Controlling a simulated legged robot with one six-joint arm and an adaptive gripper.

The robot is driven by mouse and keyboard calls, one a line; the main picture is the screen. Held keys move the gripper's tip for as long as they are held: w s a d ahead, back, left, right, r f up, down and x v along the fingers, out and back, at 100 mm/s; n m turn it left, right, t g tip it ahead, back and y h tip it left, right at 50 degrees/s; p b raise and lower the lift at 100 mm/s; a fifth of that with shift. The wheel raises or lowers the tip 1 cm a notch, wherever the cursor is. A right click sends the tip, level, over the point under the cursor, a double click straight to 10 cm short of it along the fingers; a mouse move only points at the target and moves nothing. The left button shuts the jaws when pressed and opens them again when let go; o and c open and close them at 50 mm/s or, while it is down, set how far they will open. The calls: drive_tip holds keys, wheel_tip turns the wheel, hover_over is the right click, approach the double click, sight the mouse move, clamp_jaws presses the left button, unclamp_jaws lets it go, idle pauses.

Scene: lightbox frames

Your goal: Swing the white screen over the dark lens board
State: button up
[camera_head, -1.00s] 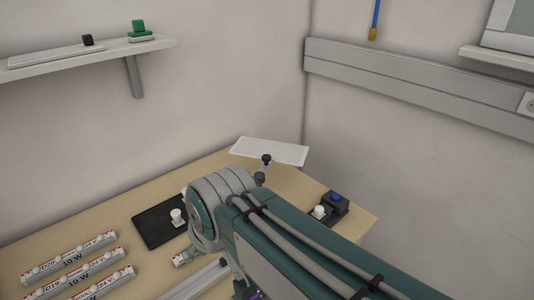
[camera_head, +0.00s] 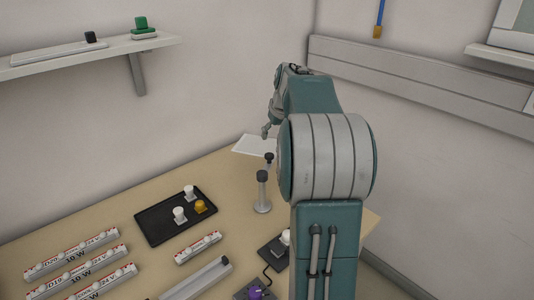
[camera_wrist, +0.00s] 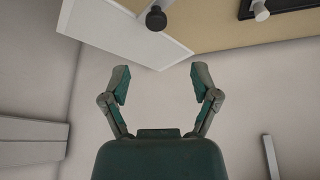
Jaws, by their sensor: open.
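The white screen (camera_head: 248,146) is a flat panel at the back corner of the table, partly hidden by my arm; a black knob (camera_head: 268,157) stands at its near edge. In the wrist view the screen (camera_wrist: 110,32) fills the upper left, with the knob (camera_wrist: 155,18) at its edge. The dark board (camera_head: 157,226) lies to the left and nearer, bearing two white pieces and a yellow one. The screen is apart from it. My gripper (camera_wrist: 158,82) is open and empty, its fingertips near the screen's edge; in the head view it (camera_head: 267,132) is small and partly hidden.
A grey post with a dark cap (camera_head: 262,190) stands between board and screen. Several labelled white bars (camera_head: 80,258) and a grey rail (camera_head: 197,280) lie in front. A dark block with a white knob (camera_head: 273,252) is beside my arm. Walls close off the back.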

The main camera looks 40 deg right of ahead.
sight(269, 155)
drive_tip(key=x, duration=1.1)
drive_tip(key=shift+d, duration=0.25)
clamp_jaws()
